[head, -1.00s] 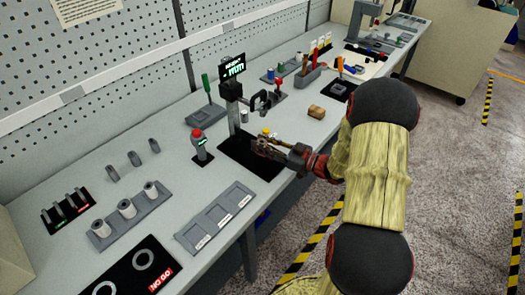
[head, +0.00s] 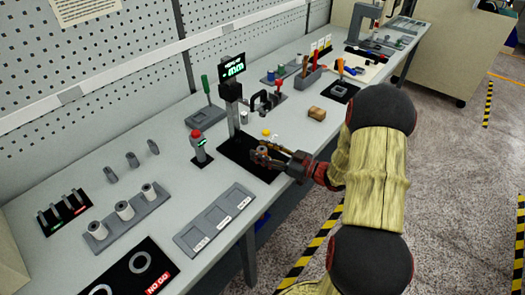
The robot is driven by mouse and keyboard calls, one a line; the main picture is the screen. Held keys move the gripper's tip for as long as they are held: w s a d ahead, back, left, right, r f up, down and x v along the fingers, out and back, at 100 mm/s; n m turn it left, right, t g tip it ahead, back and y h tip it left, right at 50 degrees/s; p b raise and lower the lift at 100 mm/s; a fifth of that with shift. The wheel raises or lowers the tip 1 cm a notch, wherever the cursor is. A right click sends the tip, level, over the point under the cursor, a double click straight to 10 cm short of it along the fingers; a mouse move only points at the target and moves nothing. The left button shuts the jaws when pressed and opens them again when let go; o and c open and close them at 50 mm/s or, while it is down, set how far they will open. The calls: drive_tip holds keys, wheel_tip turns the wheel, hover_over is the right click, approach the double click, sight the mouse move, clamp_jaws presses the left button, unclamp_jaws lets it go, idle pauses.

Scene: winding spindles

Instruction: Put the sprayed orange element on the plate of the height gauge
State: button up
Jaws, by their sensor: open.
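The height gauge (head: 231,100) stands on the bench with its lit display (head: 232,70) on top of a grey column. A black plate or mat (head: 236,157) lies at its foot. My gripper (head: 261,153) is open, low over the right part of this black area, with its fingers pointing left. A small orange-brown piece (head: 262,148) shows at the fingertips, possibly the orange element; it is too small to tell whether it rests on the gauge's plate. A small yellow-topped thing (head: 266,133) stands just behind the fingers.
A red-topped button post (head: 196,142) stands left of the gauge. A grey tray with compartments (head: 215,220) lies in front, left of my gripper.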

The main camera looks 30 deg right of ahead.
drive_tip(key=shift+r, duration=0.2)
drive_tip(key=p+v, duration=0.3)
drive_tip(key=v, duration=0.9)
drive_tip(key=shift+f+p, duration=0.1)
drive_tip(key=shift+p, duration=0.25)
